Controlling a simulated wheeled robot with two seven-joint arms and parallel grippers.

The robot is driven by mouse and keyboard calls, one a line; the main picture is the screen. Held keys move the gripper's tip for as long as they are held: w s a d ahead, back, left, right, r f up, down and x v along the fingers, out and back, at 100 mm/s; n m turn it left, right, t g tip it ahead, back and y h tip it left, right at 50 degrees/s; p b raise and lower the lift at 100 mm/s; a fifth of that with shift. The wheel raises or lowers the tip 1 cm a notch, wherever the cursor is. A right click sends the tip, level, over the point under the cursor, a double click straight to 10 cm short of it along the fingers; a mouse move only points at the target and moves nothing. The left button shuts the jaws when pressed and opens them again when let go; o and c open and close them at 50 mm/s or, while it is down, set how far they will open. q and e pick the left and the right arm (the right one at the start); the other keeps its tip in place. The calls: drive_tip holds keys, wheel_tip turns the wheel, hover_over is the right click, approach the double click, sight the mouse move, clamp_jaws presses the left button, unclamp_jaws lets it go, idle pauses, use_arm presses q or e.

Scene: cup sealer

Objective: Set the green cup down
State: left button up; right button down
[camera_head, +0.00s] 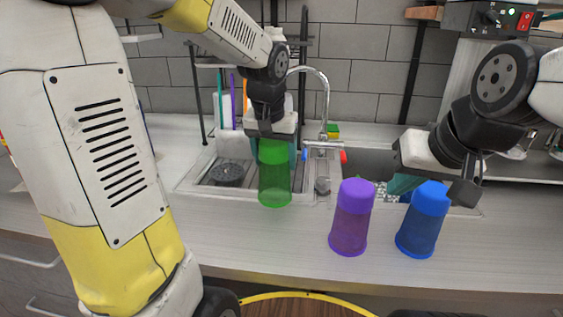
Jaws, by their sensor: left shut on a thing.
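The translucent green cup (274,182) is upside down, its wide rim facing down, in front of the sink's left drain area. My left gripper (273,142) reaches down from above and is shut on the cup's upper end. I cannot tell whether the cup's rim touches the counter. My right gripper (432,180) is at the right, just above and behind the blue cup (422,222). Its fingers are partly hidden, so I cannot tell whether they are open or shut.
A purple cup (351,218) and the blue cup stand upside down on the counter (240,240), right of the green cup. A sink (365,165) with a curved faucet (322,95) lies behind. The counter left of the purple cup is clear.

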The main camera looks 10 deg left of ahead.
use_arm(q)
drive_tip(key=w+a+f, duration=0.1)
drive_tip(key=w+f, duration=0.1)
drive_tip(key=w, duration=0.5)
drive_tip(key=w+a+f, duration=0.1)
drive_tip(key=w+f, duration=0.1)
drive_tip(key=w, duration=0.5)
drive_tip(key=shift+a+f, duration=0.15)
drive_tip(key=shift+f, duration=0.25)
drive_tip(key=shift+f, duration=0.15)
drive_tip(key=o, duration=1.5)
